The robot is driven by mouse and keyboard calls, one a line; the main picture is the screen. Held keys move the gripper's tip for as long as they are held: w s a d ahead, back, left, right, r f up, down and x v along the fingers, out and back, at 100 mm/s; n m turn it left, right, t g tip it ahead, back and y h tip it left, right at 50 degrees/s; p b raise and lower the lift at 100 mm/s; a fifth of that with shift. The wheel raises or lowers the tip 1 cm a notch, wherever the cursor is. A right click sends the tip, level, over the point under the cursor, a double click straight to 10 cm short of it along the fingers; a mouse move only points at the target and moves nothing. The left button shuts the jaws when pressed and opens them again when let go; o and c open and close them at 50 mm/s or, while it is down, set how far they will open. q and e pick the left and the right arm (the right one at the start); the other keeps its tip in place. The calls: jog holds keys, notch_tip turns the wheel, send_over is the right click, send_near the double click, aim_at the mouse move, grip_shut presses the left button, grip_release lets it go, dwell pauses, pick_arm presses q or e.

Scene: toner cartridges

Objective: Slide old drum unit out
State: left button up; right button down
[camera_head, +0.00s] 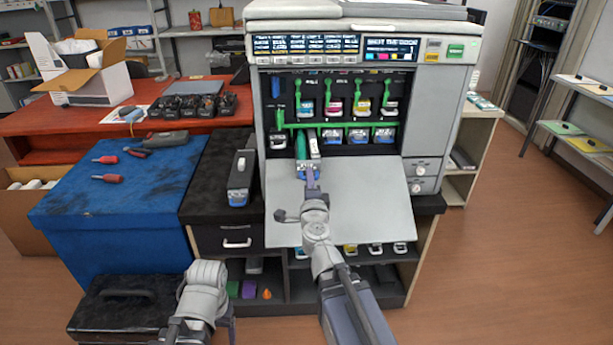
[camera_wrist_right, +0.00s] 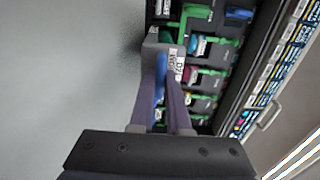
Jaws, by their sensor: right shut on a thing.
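The printer (camera_head: 470,120) stands with its front door panel (camera_head: 370,185) folded down. A row of drum units with blue and white ends sits in the lower slots, such as one unit (camera_head: 384,136) at the right. My right gripper (camera_head: 312,186) is shut on a drum unit (camera_head: 314,148) in front of the second slot from the left. That unit sticks partly out over the panel; its far end is hidden. In the right wrist view my fingers (camera_wrist_right: 168,112) straddle its blue grip, beside a white label (camera_wrist_right: 179,68).
A green bar (camera_head: 345,125) and green levers cross the bay near the slots. A similar dark unit (camera_head: 240,180) lies on the black cabinet top left of the printer. A blue-topped bench (camera_head: 110,195) holds screwdrivers and pliers. A red table with several black cartridges stands behind.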

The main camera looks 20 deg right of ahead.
jog(key=c, duration=1.3)
grip_release()
jog(key=shift+s, duration=0.1)
jog(key=o, duration=0.3)
jog(key=shift+o, duration=1)
jog(key=shift+o, duration=0.2)
jog(key=o, duration=0.4)
jog(key=shift+c, duration=0.2)
